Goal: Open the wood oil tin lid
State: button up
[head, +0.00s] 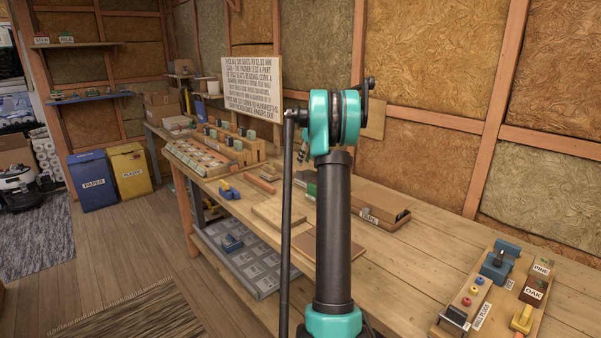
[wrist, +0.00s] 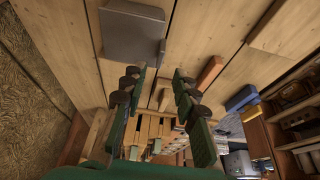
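A grey, square-topped object (wrist: 132,35) stands on the bench at the top of the wrist view, with a darker strip on its right edge. It may be the wood oil tin, but I read no label on it. In the head view a green object (head: 309,188) shows partly behind my arm; I cannot tell whether it is the same thing. My gripper (wrist: 157,74) is open and empty in the wrist view, its two green and dark fingers apart, below the grey object in the picture. In the head view my arm hides most of the gripper.
The wooden bench (head: 400,262) has a cardboard box (head: 380,203), pale boards (head: 280,213) and a blue block (head: 229,193). A tray of labelled blocks (head: 470,303) sits at the right. A sign (head: 252,88) stands behind. Bare planks lie between the cardboard box and the tray.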

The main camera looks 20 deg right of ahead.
aim_at(300, 172)
jog(key=x, duration=0.7)
jog(key=shift+f, duration=0.2)
jog(key=shift+c, duration=0.2)
grip_shut()
